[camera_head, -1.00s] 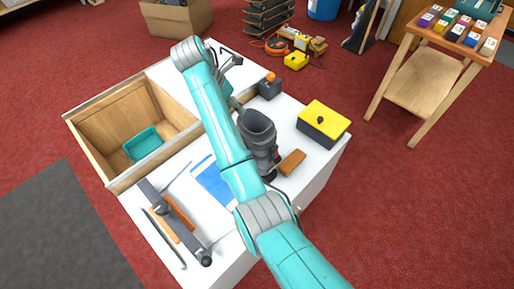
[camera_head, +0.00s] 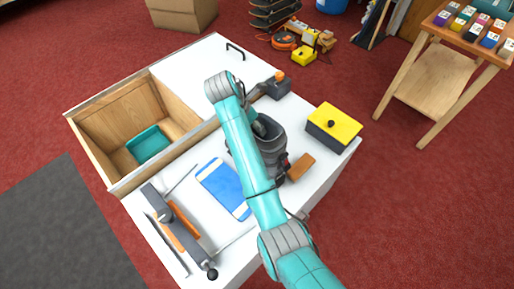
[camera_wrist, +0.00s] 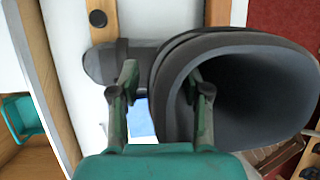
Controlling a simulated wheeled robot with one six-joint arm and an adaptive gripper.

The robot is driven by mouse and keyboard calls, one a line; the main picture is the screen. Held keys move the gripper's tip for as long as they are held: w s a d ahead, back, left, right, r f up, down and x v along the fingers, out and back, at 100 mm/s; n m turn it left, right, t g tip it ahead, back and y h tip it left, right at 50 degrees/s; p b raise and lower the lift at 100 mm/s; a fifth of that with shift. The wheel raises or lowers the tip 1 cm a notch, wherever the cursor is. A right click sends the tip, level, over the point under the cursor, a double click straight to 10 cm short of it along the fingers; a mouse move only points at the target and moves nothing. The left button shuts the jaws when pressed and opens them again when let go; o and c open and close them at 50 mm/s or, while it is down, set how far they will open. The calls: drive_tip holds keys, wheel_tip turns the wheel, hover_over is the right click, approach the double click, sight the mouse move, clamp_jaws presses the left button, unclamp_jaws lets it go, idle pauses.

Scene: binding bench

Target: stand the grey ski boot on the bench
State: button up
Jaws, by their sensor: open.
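The grey ski boot (camera_head: 272,150) stands upright on the white bench top (camera_head: 285,112), right of the middle, partly hidden by my arm. In the wrist view its wide, open cuff (camera_wrist: 172,105) fills the right half. My gripper (camera_wrist: 160,88) is open at the cuff, with one finger outside its wall and the other at the inner side of the opening. The cuff wall lies between the fingers, and contact cannot be told. In the head view my gripper (camera_head: 258,126) is mostly hidden behind my arm at the boot's top.
A yellow-lidded box (camera_head: 333,126) and a brown block (camera_head: 301,167) lie right of the boot. A dark device with an orange knob (camera_head: 277,88) stands behind. A blue-and-white sheet (camera_head: 222,187) and a clamp-like tool (camera_head: 165,215) lie left. An open wooden compartment (camera_head: 110,110) holds a teal tray (camera_head: 148,144).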

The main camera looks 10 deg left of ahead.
drive_tip(key=shift+f, duration=0.1)
clamp_jaws()
drive_tip(key=shift+w, duration=0.1)
idle(0.3)
